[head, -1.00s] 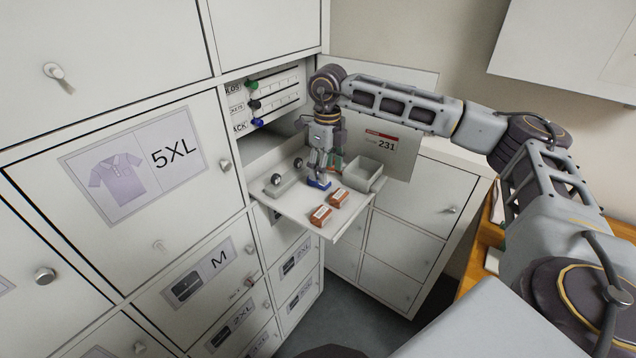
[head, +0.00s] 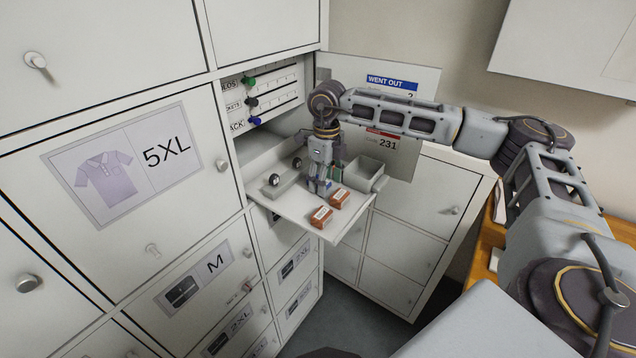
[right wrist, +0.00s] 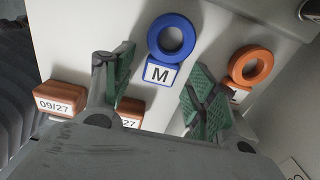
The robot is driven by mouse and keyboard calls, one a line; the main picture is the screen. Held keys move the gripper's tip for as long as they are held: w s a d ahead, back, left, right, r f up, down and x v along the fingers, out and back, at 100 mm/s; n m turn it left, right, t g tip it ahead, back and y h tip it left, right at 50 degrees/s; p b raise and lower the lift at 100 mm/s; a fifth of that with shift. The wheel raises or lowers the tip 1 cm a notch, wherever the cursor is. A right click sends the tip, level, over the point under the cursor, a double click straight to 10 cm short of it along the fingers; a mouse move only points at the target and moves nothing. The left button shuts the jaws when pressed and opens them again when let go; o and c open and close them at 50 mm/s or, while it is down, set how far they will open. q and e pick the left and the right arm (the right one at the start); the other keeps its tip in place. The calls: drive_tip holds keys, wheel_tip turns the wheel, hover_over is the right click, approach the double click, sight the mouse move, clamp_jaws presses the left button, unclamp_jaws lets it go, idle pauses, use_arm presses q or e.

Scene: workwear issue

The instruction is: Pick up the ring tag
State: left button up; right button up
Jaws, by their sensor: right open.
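Two ring tags show in the right wrist view. A blue ring tag (right wrist: 153,42) with a white label reading M lies flat on the white shelf, just ahead of the gap between the fingers. An orange ring tag (right wrist: 236,67) lies to its right, its label partly hidden behind the right-hand finger. My right gripper (right wrist: 157,72) is open and empty, its green-padded fingers apart, pointing down at the shelf. In the head view my right gripper (head: 320,187) is low over the pulled-out shelf (head: 291,206) and hides most of the ring tags. My left gripper is out of view.
Two orange-brown boxes (head: 321,216) stand at the shelf's front; one reads 09/27 in the wrist view. Coloured knobs (head: 250,103) and an open door panel (head: 415,72) are close by.

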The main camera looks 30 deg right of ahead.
drive_tip(key=shift+c, duration=0.2)
drive_tip(key=c, duration=0.8)
drive_tip(key=shift+r, duration=0.1)
drive_tip(key=shift+r+b, duration=0.9)
drive_tip(key=shift+r, duration=4.05)
